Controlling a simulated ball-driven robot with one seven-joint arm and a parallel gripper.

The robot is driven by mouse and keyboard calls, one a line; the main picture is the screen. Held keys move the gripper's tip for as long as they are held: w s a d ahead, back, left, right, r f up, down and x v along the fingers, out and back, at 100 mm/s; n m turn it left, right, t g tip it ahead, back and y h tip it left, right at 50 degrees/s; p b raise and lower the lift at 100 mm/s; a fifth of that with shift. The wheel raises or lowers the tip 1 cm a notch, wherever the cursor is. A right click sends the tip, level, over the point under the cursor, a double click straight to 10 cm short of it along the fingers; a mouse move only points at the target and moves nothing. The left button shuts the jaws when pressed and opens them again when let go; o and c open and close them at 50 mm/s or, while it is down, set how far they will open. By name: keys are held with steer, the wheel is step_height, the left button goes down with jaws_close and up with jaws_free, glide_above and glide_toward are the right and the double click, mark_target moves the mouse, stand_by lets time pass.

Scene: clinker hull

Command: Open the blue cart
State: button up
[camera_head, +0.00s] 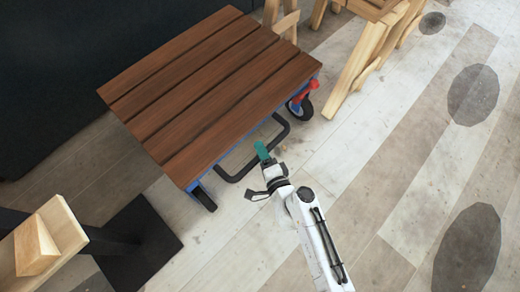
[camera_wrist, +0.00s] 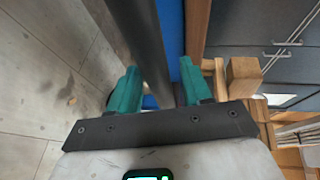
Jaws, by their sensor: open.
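The blue cart has a brown plank top (camera_head: 205,85), a blue frame and black wheels. A black bar handle (camera_head: 283,128) sticks out low from its near side. My gripper (camera_head: 263,151) is at this handle, beside the cart's near edge. In the wrist view the teal fingers of my gripper (camera_wrist: 159,82) stand apart, with the dark handle bar (camera_wrist: 143,40) running between them as seen from there. Whether either finger touches the bar cannot be told. The blue frame (camera_wrist: 172,25) shows just beyond the bar.
A red part (camera_head: 306,91) sits above the cart's right wheel. A wooden stand (camera_head: 375,50) is at upper right. A black base plate (camera_head: 138,245) and a wooden piece (camera_head: 45,245) are at lower left. The plank floor (camera_head: 390,150) to the right is clear.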

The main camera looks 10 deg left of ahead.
steer(key=shift+x, duration=0.85)
jaws_close()
steer(key=shift+s, duration=0.1)
